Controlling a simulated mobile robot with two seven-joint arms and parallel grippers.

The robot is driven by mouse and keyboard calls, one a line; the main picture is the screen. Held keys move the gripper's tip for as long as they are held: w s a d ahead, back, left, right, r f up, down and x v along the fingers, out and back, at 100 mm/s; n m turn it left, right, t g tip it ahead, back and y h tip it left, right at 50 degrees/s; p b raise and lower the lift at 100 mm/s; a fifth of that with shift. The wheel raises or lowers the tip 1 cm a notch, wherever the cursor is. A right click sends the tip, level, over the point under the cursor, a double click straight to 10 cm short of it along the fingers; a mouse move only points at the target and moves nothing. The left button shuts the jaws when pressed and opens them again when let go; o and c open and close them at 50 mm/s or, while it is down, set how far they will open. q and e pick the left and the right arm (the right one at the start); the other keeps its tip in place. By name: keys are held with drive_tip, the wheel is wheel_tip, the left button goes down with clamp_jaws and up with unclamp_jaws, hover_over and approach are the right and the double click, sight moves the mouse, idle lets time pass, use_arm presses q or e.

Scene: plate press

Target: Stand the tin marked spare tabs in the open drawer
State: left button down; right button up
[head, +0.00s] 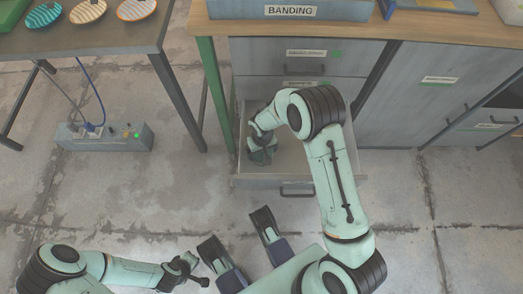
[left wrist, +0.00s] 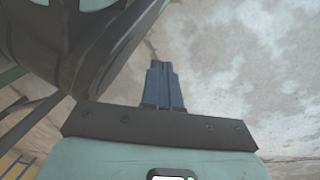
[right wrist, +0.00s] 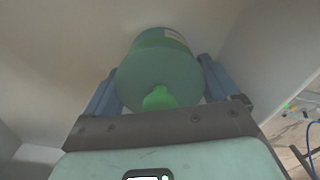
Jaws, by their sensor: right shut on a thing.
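A green tin (right wrist: 158,72) with a rounded knob shows in the right wrist view, between the two blue fingers of my right gripper (right wrist: 160,76). The gripper is shut on it. Part of a pale label shows at the tin's far edge; its words cannot be read. In the head view my right gripper (head: 262,148) points down inside the open drawer (head: 318,172), near its left side, and mostly hides the tin. Whether the tin touches the drawer floor I cannot tell. My left gripper (left wrist: 164,70) is empty, its fingers together, over bare floor; its hand is low in the head view.
The cabinet bench (head: 400,30) stands behind the drawer, with a bin marked BANDING (head: 290,10) on top. Closed drawers (head: 270,55) sit above the open one. A table with plates (head: 90,38) and a power box (head: 105,137) are at left. The front floor is clear.

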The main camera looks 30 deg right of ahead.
use_arm(q)
drive_tip(key=shift+s+f, duration=0.1)
use_arm(e)
drive_tip(key=shift+f, duration=0.1)
drive_tip(key=o, duration=0.8)
wheel_tip(320, 180, up, 11)
drive_tip(key=p, duration=0.3)
use_arm(q)
drive_tip(key=w+d+r+t, duration=0.1)
drive_tip(key=w+r, duration=0.4)
drive_tip(key=shift+d+r+t, duration=0.15)
drive_tip(key=shift+r+t, duration=0.25)
use_arm(e)
drive_tip(key=shift+r, duration=0.65)
